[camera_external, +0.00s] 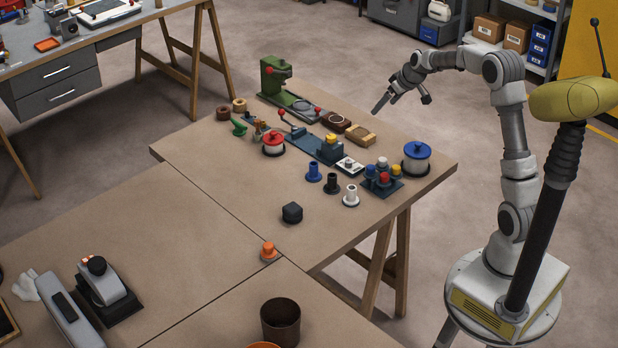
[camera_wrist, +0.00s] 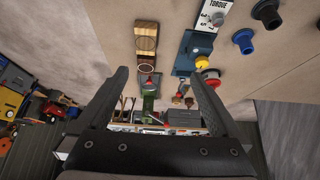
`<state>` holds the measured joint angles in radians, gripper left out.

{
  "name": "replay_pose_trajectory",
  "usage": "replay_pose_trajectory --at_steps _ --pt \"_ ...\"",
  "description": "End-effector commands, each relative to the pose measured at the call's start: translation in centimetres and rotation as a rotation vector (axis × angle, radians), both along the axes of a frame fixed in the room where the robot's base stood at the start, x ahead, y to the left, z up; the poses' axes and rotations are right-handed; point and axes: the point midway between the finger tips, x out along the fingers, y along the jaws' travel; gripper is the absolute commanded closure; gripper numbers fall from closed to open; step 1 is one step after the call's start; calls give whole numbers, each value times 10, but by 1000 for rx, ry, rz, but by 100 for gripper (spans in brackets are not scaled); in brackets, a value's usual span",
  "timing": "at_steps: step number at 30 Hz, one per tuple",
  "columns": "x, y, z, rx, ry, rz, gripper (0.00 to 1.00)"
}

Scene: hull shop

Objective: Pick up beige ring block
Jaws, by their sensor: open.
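The beige ring block (camera_external: 359,134) is a light tan block with darker parts on top. It lies near the table's far right edge in the external view. In the wrist view the striped tan block (camera_wrist: 146,29) appears at the top, left of centre, beyond my fingertips. My gripper (camera_external: 402,103) is open and empty. It hangs in the air past the far right table edge, apart from the block. In the wrist view my gripper (camera_wrist: 159,74) has its two fingers spread wide, with nothing between them held.
A dark brown ring block (camera_external: 333,121) sits beside the beige one, then a green machine (camera_external: 277,78). A blue fixture with a yellow part (camera_external: 331,143), a white-faced torque box (camera_external: 349,166) and a blue-lidded spool (camera_external: 416,157) stand nearby.

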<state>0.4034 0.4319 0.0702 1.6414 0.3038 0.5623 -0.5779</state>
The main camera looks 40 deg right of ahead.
Motion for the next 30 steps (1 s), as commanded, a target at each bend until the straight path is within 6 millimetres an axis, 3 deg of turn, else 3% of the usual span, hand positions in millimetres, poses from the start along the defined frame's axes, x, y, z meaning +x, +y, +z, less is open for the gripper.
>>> replay_pose_trajectory --at_steps 3,8,11,24,30 --pt "16 -21 -23 1 -4 -10 0" --pt "26 -34 -37 0 -12 -14 0" --pt "31 -35 -46 0 -11 -14 0" --pt "76 -34 -118 1 -10 -14 0" --pt "89 -35 -137 0 -11 -14 0"
